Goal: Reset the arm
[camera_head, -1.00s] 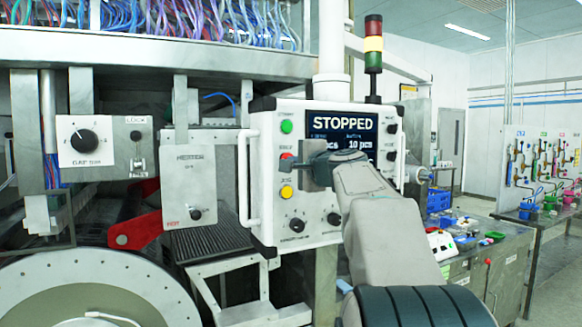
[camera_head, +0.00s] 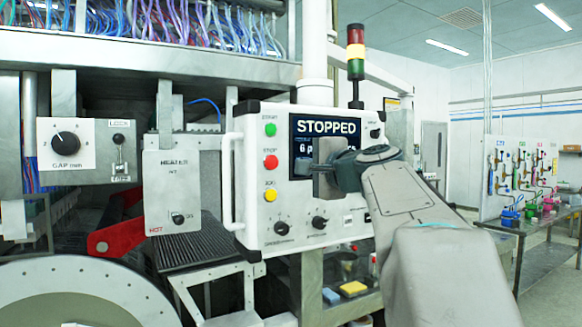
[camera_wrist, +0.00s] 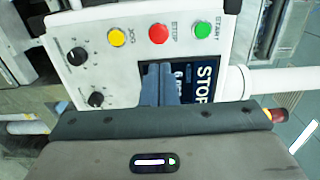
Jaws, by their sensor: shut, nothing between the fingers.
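My gripper (camera_head: 326,166) is shut and empty. In the head view it stands in front of the control panel (camera_head: 262,200), over the lower part of the dark screen (camera_head: 309,128), which reads STOPPED. The rest of the screen's text is partly hidden by it. I cannot tell how far the fingers are from the panel face.
A white handle (camera_head: 226,180) sticks out at the panel's left edge. A heater box (camera_head: 172,185) and a gap dial box (camera_head: 67,144) are further left. A large drum (camera_head: 75,295) is at lower left. A signal tower (camera_head: 356,55) rises behind the panel. A bench (camera_head: 530,225) stands at right.

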